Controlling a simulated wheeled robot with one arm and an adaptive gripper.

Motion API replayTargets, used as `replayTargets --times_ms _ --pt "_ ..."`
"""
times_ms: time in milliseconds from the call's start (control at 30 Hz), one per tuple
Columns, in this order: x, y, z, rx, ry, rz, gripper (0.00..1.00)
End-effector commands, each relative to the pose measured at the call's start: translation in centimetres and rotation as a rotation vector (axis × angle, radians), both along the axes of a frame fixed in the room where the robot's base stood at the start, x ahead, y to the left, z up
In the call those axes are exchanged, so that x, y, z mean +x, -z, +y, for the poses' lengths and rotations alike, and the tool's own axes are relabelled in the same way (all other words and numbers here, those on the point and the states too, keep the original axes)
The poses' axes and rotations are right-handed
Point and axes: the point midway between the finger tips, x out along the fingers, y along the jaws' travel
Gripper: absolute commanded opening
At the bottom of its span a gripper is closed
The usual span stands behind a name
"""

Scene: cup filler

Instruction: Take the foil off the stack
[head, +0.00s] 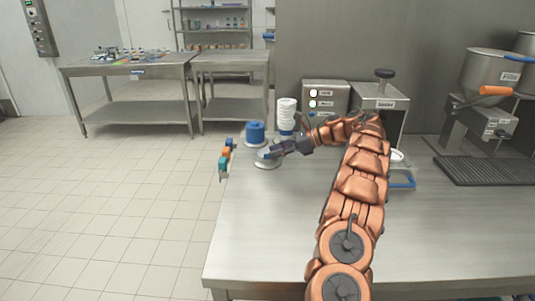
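My gripper (272,154) is small and dark at the end of my copper arm, near the left back edge of the steel table. It is over or at a round silver disc (267,163), which looks like foil or a low stand; I cannot tell whether they touch. Just behind it, a blue round stack (255,131) sits on a wide silver base (255,144). Which of these is the foil stack is too small to tell. The fingertips are too small to show any gap or held sheet.
White stacked cups (287,107) stand behind the gripper. A steel control box (325,97) and a sealing machine (379,103) with a blue-edged tray (402,182) are to the right. A hopper filler (490,75) and a dark grate (485,168) are farther right. The table front (260,240) is clear.

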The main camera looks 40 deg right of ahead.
Motion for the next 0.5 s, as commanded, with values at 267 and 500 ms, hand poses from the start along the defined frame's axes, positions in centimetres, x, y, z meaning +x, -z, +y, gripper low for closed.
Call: replayTargets --times_ms 267,500 --pt "1.2 0.9 1.8 -0.001 -0.002 0.0 0.32" --pt "1.3 1.0 1.9 -0.002 -0.002 -0.001 0.32"
